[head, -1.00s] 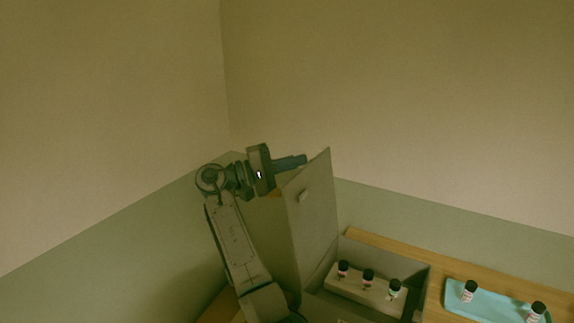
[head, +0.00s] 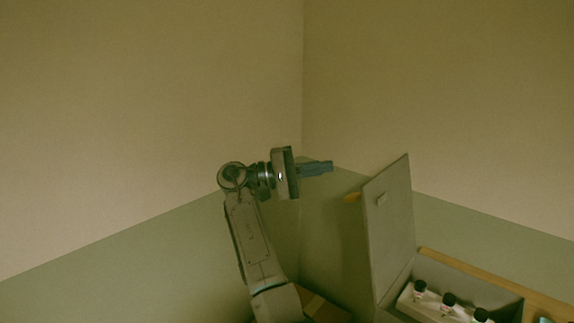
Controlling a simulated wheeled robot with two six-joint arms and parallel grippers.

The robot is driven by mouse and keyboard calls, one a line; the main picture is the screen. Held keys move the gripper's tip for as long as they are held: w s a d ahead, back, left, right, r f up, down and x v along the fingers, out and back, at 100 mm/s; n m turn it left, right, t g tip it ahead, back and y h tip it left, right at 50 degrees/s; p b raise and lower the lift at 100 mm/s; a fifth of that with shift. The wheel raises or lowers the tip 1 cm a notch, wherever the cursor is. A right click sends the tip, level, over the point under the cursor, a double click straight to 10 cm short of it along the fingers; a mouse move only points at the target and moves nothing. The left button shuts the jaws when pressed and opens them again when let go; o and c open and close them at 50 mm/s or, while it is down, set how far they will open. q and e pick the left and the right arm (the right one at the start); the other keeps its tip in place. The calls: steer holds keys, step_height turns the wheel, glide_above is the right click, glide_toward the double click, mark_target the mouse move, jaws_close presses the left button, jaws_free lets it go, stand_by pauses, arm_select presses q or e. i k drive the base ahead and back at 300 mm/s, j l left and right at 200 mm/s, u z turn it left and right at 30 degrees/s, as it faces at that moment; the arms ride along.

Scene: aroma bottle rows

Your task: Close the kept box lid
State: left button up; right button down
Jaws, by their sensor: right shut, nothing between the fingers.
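The grey box lid (head: 396,225) stands nearly upright, open, at the left side of the box (head: 506,302), with a small tab (head: 381,199) near its top. The box is cut off by the bottom edge of the head view. My right gripper (head: 328,168) is shut and empty, pointing right. It is left of the lid's upper part, with a visible gap between its fingertips and the lid. My left gripper is not in view.
A row of dark-capped bottles (head: 448,301) stands in a pale holder inside the box. The wooden table (head: 455,268) shows behind the box. A piece of teal tray shows at the bottom right. Plain walls meet in a corner behind.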

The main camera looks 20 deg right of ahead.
mark_target(390, 227)
steer(key=k+j, duration=0.3)
steer(key=k, duration=0.15)
steer(key=k+j, duration=0.25)
steer(key=k, duration=0.25)
